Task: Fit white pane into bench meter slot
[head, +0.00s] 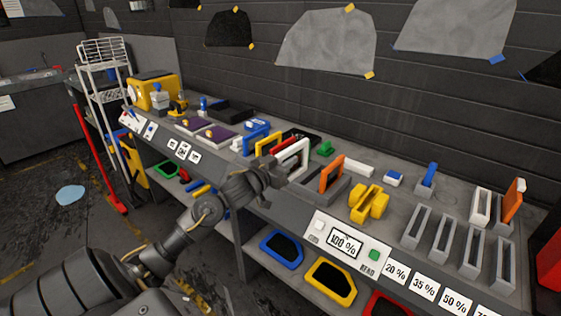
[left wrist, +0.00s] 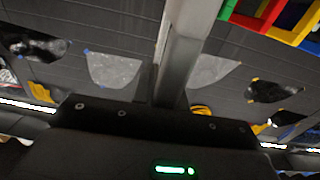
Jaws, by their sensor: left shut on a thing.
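A white-framed pane (head: 303,148) stands upright at the tip of my left gripper (head: 276,174) over the bench. The gripper is shut on it, and its fingertips are partly hidden in the head view. In the left wrist view a pale upright bar (left wrist: 184,48), apparently the pane's edge, rises from the gripper. The bench meter (head: 345,240) has a display reading 100 % and a green READ button (head: 374,254). A yellow slotted block (head: 369,204) stands behind it. I cannot tell which opening is the meter's slot. My right gripper is not in view.
An orange pane (head: 331,174) stands upright right of my gripper. Several grey slotted holders (head: 417,228) stand behind percentage labels; another white pane (head: 481,206) and an orange one (head: 514,200) stand there. A blue-framed pane (head: 256,138) is left of my gripper. Shelves lie below the bench.

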